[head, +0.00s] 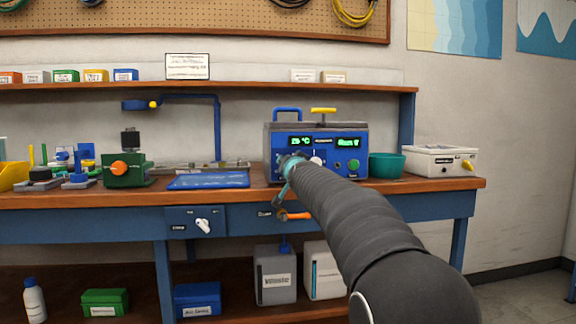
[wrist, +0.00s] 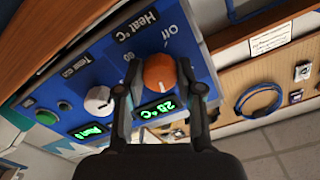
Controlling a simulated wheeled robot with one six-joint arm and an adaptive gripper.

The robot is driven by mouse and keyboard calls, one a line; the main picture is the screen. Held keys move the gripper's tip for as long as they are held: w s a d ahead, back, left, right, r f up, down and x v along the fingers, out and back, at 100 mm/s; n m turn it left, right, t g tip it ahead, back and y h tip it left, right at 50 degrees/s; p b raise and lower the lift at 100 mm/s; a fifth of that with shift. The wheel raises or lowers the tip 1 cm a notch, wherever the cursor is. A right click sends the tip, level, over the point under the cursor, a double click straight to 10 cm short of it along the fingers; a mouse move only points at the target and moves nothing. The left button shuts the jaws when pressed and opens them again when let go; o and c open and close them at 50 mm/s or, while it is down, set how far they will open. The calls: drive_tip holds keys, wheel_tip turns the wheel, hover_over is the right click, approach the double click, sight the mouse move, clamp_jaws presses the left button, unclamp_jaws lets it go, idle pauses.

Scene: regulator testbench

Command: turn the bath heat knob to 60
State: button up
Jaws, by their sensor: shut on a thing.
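The bath unit (head: 316,141) is a grey and blue box on the bench, with a green-lit display reading about 28 °C. Its orange heat knob (wrist: 160,73) sits under the "Heat °C" label in the wrist view, with "Off" printed near it. My gripper (wrist: 160,88) is shut on this knob, one finger on each side. In the head view my gripper (head: 291,166) is at the left of the blue front panel and hides the knob. The knob's exact pointer angle is hard to read.
A white knob (wrist: 99,101) and a green button (wrist: 46,117) are beside the heat knob on the panel. A teal bowl (head: 387,166) and a white box (head: 440,160) stand right of the unit. A blue tray (head: 208,179) lies left.

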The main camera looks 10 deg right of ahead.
drive_tip(key=m, duration=0.6)
drive_tip(key=shift+f, duration=0.2)
drive_tip(key=m, duration=1.7)
drive_tip(key=shift+a+m, duration=0.1)
drive_tip(key=shift+m, duration=0.2)
drive_tip(key=o, duration=1.2)
drive_tip(key=shift+r, duration=0.1)
drive_tip(key=shift+c, duration=0.2)
